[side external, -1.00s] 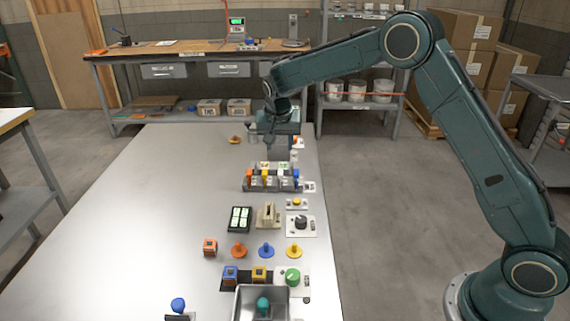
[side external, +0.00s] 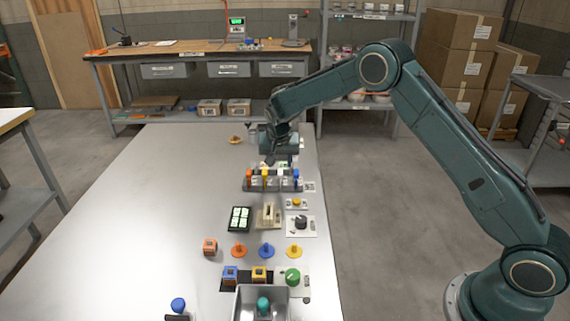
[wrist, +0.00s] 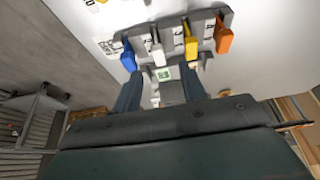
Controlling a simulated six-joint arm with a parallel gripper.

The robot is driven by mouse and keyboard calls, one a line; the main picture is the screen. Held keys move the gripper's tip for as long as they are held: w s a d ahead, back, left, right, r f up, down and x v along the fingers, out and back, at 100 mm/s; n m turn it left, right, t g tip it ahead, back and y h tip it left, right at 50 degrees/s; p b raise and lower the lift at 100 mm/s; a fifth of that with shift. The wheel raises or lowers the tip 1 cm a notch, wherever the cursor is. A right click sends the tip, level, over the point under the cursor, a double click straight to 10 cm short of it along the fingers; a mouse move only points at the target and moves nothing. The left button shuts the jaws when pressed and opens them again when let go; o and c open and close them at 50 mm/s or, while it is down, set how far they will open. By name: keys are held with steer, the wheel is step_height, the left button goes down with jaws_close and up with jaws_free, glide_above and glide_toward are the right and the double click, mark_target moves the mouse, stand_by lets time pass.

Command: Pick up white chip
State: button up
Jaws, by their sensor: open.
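The white chip (wrist: 157,50) stands in the rack (wrist: 172,30), between the blue chip (wrist: 129,56) and the yellow chip (wrist: 190,42) in the wrist view. The orange chip (wrist: 224,37) is at the right end. In the side view the white chip (side external: 283,174) is small among the rack's slots (side external: 258,186). My gripper (wrist: 163,76) is open, its two fingers apart and empty, with a small green-marked label (wrist: 163,73) seen between them. In the side view my gripper (side external: 271,160) hangs just behind the rack, above the table.
In front of the rack stand a black tray with pale green cells (side external: 240,219), a beige slotted block (side external: 267,215) and a dial panel (side external: 301,225). Several pegs, cubes and a metal bin (side external: 244,303) are nearer. The table's left side (side external: 140,220) is clear.

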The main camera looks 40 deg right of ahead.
mark_target(280, 172)
steer(key=shift+w+d+f, duration=0.1)
steer(key=shift+f, duration=0.25)
steer(key=shift+x, duration=2.45)
steer(key=shift+c, duration=0.2)
jaws_close()
